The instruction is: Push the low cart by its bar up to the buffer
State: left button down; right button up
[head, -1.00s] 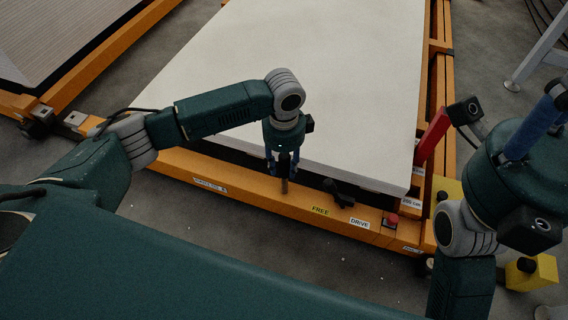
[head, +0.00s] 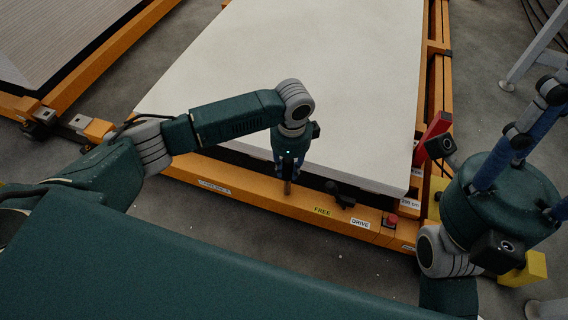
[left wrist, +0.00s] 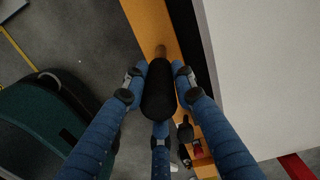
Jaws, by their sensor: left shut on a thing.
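The low orange cart (head: 250,192) carries a large white slab (head: 300,80). My left gripper (head: 288,172) is shut on an upright black grip at the cart's near beam. In the left wrist view the black grip (left wrist: 158,92) sits between my blue fingers, with a brown stub (left wrist: 161,50) beyond it. My right gripper (head: 545,145) is at the right edge, apart from the cart; its blue fingers look spread and straight, but some tips are cut off. I cannot tell which part is the buffer.
A black lever (head: 340,195) stands by the FREE and DRIVE labels, near a red button (head: 390,220). A red post (head: 433,138) and a yellow block (head: 525,268) are at the right. Another orange frame (head: 75,85) lies left. A white leg (head: 530,50) stands top right.

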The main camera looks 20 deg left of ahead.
aim_at(328, 184)
pick_arm(q)
jog(key=shift+h, duration=0.3)
jog(key=d+p, duration=0.1)
jog(key=d, duration=0.3)
jog(key=d+p, duration=0.1)
jog(key=d, duration=0.3)
jog(key=d+p, duration=0.2)
jog(key=d, duration=0.2)
jog(key=shift+s+d+r, duration=0.15)
jog(key=shift+s, duration=0.25)
jog(key=shift+d, duration=0.6)
jog(key=c, duration=2.5)
grip_release()
jog(key=shift+w+a+f, duration=0.15)
jog(key=shift+a+f, duration=0.05)
jog(key=shift+f, duration=0.05)
jog(key=o, duration=1.1)
jog(key=shift+a, duration=0.2)
jog(key=shift+c, duration=0.2)
jog(key=shift+o, duration=0.2)
jog(key=shift+a+r, duration=0.1)
jog(key=shift+a, duration=0.45)
jog(key=shift+d+r, duration=0.2)
notch_tip(328, 184, up, 12)
jog(key=shift+f, duration=0.2)
jog(key=shift+w+a, duration=0.1)
